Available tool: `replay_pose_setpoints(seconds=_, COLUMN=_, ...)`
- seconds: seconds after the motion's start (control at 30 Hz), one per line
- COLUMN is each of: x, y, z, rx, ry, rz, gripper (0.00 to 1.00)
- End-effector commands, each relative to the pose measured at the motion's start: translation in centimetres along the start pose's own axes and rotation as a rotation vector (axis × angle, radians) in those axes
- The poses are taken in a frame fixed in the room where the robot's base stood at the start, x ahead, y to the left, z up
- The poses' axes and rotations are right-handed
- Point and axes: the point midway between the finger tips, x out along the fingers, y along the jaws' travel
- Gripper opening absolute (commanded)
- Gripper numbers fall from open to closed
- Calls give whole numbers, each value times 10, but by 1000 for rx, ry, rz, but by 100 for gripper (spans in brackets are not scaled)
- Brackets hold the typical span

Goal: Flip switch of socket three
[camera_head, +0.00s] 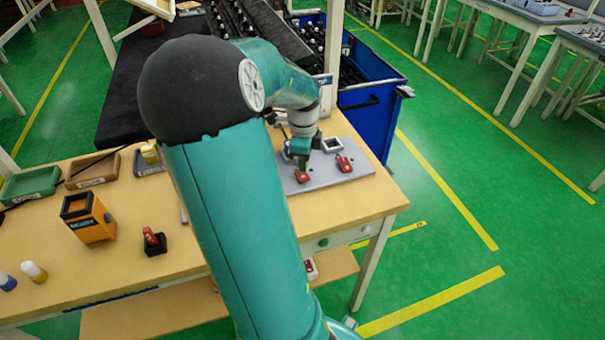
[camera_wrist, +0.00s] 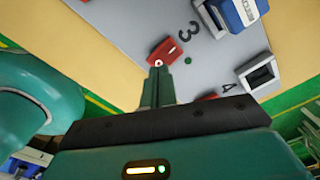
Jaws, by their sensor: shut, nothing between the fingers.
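My gripper (camera_wrist: 157,88) is shut and empty, pointing at the red switch (camera_wrist: 165,52) beside the printed 3 in the wrist view. Its fingertips are at the lower edge of this switch; I cannot tell whether they touch it. A small green dot (camera_wrist: 188,60) lies beside the switch. In the head view my gripper (camera_head: 301,160) is just above the same red switch (camera_head: 302,177) on the grey board (camera_head: 352,175). A second red switch (camera_head: 344,163) is to its right. In the wrist view a printed 4 (camera_wrist: 228,87) marks the neighbouring place.
A dark-centred square socket (camera_wrist: 260,75) and a blue-and-white block (camera_wrist: 240,12) stand on the board. On the wooden table (camera_head: 135,265) are an orange box (camera_head: 88,218) and a small red-and-black item (camera_head: 153,241). A blue bin (camera_head: 370,115) stands behind the board.

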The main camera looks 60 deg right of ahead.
Motion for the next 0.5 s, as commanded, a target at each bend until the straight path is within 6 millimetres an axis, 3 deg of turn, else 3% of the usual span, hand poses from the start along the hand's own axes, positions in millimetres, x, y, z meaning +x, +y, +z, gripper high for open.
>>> replay_pose_setpoints(seconds=0.5, x=6, y=0, z=0, rx=0, ry=0, rz=1, gripper=0)
